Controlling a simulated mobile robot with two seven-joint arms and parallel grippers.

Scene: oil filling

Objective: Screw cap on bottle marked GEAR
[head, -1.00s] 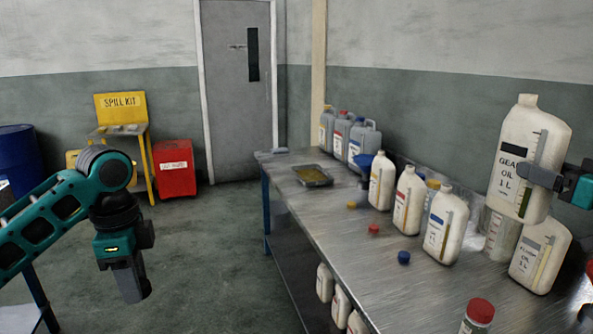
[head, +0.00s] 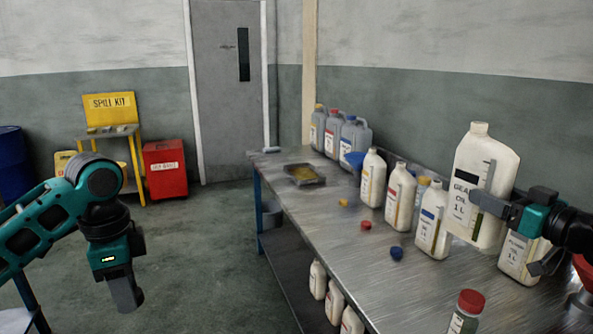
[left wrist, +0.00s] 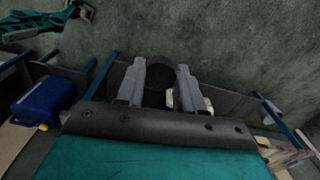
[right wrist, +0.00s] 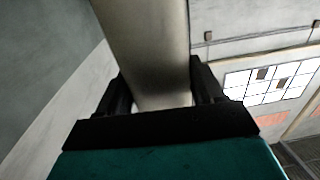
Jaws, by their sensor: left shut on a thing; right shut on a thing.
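The white bottle marked GEAR OIL 1 L (head: 477,195) is upright and held above the right part of the bench, its mouth (head: 479,128) uncapped. My right gripper (head: 487,203) is shut on it from the right; the right wrist view shows its pale body (right wrist: 150,50) between the fingers. My left gripper (head: 127,294) hangs over the floor at the left, far from the bottle, fingers down. In the left wrist view a round black cap (left wrist: 160,84) sits between its fingers. The cap cannot be made out in the head view.
Open bottles with yellow (head: 372,178), red (head: 400,199) and blue (head: 433,229) labels stand on the metal bench (head: 330,225). Yellow (head: 343,202), red (head: 366,225) and blue (head: 397,253) caps lie before them. A red-lidded jar (head: 466,312) stands in front. The floor between arm and bench is clear.

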